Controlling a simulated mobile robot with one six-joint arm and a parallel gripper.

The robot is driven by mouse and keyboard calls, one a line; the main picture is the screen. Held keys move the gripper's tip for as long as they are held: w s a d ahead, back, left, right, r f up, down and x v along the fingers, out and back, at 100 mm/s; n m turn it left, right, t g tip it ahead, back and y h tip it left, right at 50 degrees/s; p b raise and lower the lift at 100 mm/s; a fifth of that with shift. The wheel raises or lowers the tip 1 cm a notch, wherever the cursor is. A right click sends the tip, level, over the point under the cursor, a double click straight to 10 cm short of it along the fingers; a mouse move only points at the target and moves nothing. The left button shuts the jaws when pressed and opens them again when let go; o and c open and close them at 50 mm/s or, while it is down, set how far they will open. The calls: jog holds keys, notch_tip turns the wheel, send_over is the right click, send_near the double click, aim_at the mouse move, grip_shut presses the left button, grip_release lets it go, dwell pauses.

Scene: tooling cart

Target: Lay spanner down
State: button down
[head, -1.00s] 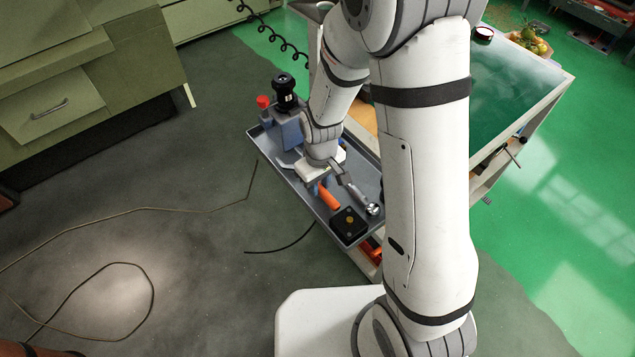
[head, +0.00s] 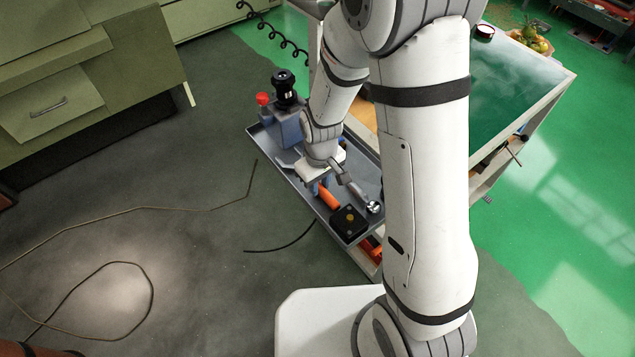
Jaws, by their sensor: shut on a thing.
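The spanner (head: 286,163) looks like a pale grey metal tool whose end sticks out to the left of my gripper, low over the tray. The rest of it is hidden by the gripper. My gripper (head: 320,180) points down into the grey tray (head: 295,188) on the cart and is shut on the spanner. The fingertips are small and partly hidden, and I cannot tell whether the spanner touches the tray floor.
In the tray, an orange-handled tool (head: 329,199), a silver round-ended tool (head: 374,207) and a black box (head: 349,221) lie close by. A blue-grey block (head: 287,128) with a black knob (head: 284,84) stands at the far left end.

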jog(key=shift+f, duration=0.1)
jog(key=c, duration=1.2)
grip_release()
jog(key=shift+o, duration=0.2)
notch_tip(320, 180, up, 8)
jog(key=shift+d+r+b, duration=0.1)
jog(key=shift+b, duration=0.2)
jog(key=s+d+r+m+t, duration=0.3)
jog(key=s+d+r+m, duration=0.3)
jog(key=s+d+r, duration=0.5)
notch_tip(320, 180, up, 4)
jog(key=shift+s+d+r+m, duration=0.1)
jog(key=shift+s+d+m, duration=0.25)
jog(key=shift+s, duration=0.3)
